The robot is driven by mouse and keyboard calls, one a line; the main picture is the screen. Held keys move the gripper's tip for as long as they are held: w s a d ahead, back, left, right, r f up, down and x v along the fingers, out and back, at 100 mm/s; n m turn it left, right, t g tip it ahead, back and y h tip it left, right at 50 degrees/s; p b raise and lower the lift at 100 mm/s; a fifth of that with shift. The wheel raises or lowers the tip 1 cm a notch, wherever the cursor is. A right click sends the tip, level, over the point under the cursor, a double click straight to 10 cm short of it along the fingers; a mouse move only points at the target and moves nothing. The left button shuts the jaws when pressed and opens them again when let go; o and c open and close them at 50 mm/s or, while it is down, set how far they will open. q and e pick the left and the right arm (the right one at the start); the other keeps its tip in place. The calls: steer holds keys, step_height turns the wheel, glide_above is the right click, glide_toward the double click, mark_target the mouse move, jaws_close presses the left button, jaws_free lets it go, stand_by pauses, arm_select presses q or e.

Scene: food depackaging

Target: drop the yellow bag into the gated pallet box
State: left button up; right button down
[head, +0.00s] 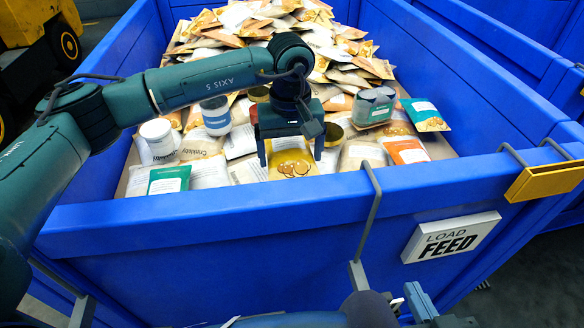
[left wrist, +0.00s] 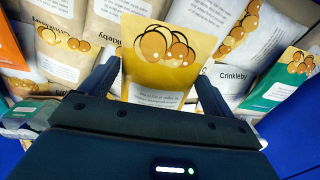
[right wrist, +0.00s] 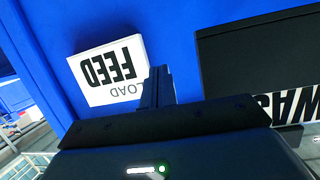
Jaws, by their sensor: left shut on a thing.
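My left gripper (head: 291,152) is shut on the yellow bag (head: 292,165), which has round golden pictures on it. The bag hangs between the fingers inside the blue feed box (head: 240,218), near its front wall. In the left wrist view the yellow bag (left wrist: 165,60) fills the space between both fingers, above other bags. Whether it touches them is unclear. My right gripper (right wrist: 160,85) is empty, its fingers together, in front of the blue wall with the "LOAD FEED" sign (right wrist: 108,72). I cannot tell which box is the gated pallet box.
The feed box holds a heap of bags (head: 290,35), with jars such as a white-and-blue one (head: 215,115). Another blue box (head: 520,45) stands to the right. A yellow holder (head: 545,180) hangs on the right rim. A yellow vehicle (head: 40,30) stands at far left.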

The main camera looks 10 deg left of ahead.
arm_select(q)
step_height(320, 180, down, 7)
steer(key=shift+r+b, duration=0.1)
steer(key=shift+b, duration=0.2)
steer(key=shift+f, duration=0.2)
steer(key=o, duration=0.9)
steer(key=shift+r, duration=0.1)
